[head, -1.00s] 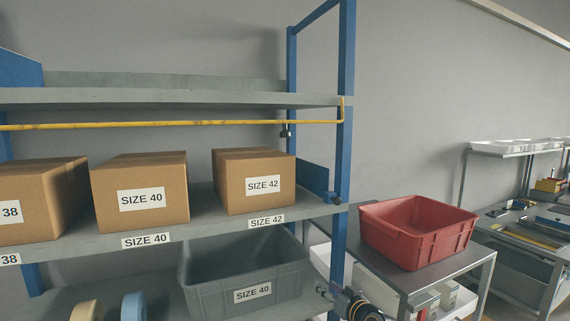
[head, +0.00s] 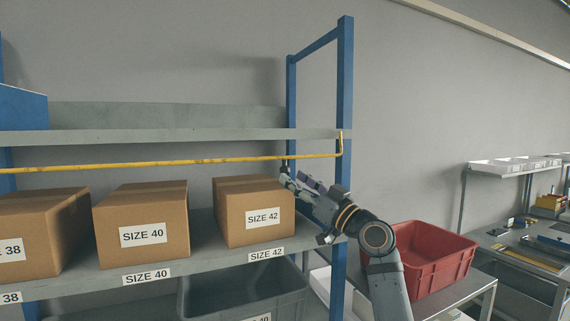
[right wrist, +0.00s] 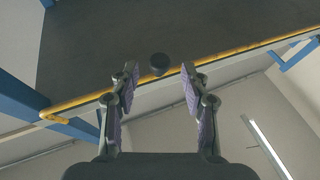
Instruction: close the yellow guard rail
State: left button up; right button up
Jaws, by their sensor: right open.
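The yellow guard rail (head: 150,164) runs along the shelf rack just below the upper shelf, above the cartons, and bends up at its right end by the blue post. My right gripper (head: 288,174) is open near the rail's right part, by the right-hand carton. In the right wrist view the open fingers (right wrist: 159,72) point towards the rail (right wrist: 240,51), which crosses beyond the fingertips. Nothing is held. My left gripper is not in view.
Cartons marked SIZE 40 (head: 141,225) and SIZE 42 (head: 253,212) stand on the shelf below the rail. The blue post (head: 345,75) rises close to my right arm. A grey bin (head: 235,293) is below. A red bin (head: 440,250) stands on a table at right.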

aim_at(285, 171)
jog(key=p+x, duration=0.1)
jog(key=x, duration=0.3)
jog(key=shift+w+a+r+p, duration=0.15)
jog(key=shift+r+p, duration=0.05)
jog(key=shift+p, duration=0.1)
jog(key=shift+w+a, duration=0.1)
jog(key=shift+w, duration=0.1)
grip_shut()
